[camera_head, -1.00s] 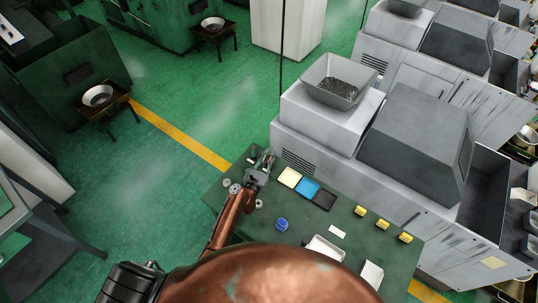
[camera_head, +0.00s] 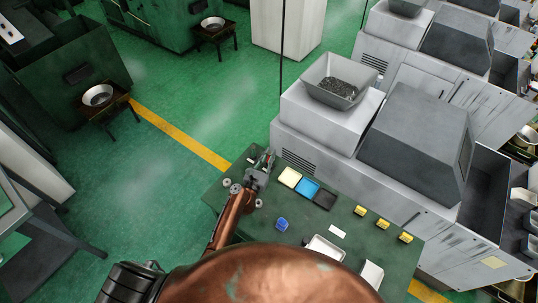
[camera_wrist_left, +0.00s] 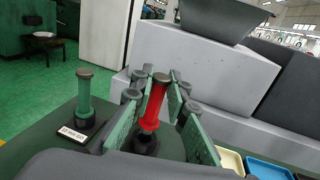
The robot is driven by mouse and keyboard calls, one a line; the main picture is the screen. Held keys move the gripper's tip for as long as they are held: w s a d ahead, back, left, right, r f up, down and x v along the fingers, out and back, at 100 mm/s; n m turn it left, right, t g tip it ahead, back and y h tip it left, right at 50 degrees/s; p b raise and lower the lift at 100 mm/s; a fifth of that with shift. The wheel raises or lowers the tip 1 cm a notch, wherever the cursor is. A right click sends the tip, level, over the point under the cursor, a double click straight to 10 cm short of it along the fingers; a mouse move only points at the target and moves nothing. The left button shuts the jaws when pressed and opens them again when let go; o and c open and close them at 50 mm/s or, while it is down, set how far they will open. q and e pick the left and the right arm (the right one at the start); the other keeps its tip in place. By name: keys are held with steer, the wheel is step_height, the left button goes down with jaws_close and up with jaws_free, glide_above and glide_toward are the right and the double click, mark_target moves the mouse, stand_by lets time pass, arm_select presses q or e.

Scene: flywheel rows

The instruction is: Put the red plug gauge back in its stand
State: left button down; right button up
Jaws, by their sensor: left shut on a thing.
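The red plug gauge (camera_wrist_left: 152,108) is between the fingers of my left gripper (camera_head: 264,160) in the left wrist view, its dark cap above the red grip, leaning slightly. My left gripper is shut on it. Its lower end meets a black round stand (camera_wrist_left: 145,143) on the table; I cannot tell how deep it sits in it. A green plug gauge (camera_wrist_left: 84,100) stands upright in a labelled black stand to the left. In the head view the gripper hides most of the red gauge. My right gripper is not in view.
The green table (camera_head: 292,210) holds cream, blue and black trays (camera_head: 308,189), a blue item (camera_head: 282,224), several yellow blocks (camera_head: 382,224) and white trays (camera_head: 326,248). A grey machine (camera_head: 330,120) stands just behind. Small round metal parts (camera_head: 235,188) lie by my wrist.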

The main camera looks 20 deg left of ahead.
arm_select(q)
steer(key=shift+f, duration=0.15)
steer(key=shift+f+b, duration=0.2)
steer(key=shift+b, duration=0.15)
steer(key=shift+f+b, duration=0.85)
steer(key=shift+f, duration=0.05)
steer(key=c, duration=1.8)
jaws_free()
steer(key=s, duration=0.4)
steer(key=s+a, duration=0.1)
steer(key=s, duration=0.7)
steer(key=shift+a+r, duration=0.1)
steer(key=shift+a, duration=0.1)
